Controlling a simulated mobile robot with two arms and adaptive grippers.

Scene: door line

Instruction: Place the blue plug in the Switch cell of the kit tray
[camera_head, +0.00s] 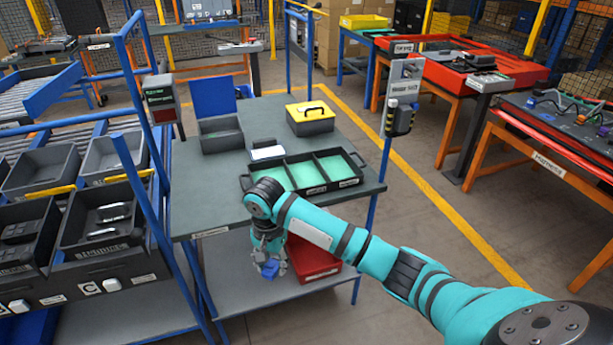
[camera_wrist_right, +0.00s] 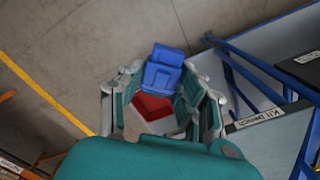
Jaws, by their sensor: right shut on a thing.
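My right gripper (camera_head: 270,262) is shut on the blue plug (camera_head: 270,269) in front of the kit bench's near edge, below the tabletop level in the picture. In the right wrist view the blue plug (camera_wrist_right: 163,69) sits between the two fingers of the gripper (camera_wrist_right: 165,85). The black kit tray (camera_head: 317,189) lies on the grey-green bench, behind my right wrist in the head view. It has three cells with green floors, and I see nothing in them. The cell labels are too small to read. My left gripper is not in view.
On the bench (camera_head: 205,183) stand a grey bin (camera_head: 220,135), a yellow-lidded box (camera_head: 310,117) and a white-topped item (camera_head: 267,152) at the tray's back edge. A red bin (camera_head: 312,262) is on the lower shelf. A blue post rises at the bench's right corner; a rack of bins (camera_head: 105,215) stands left.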

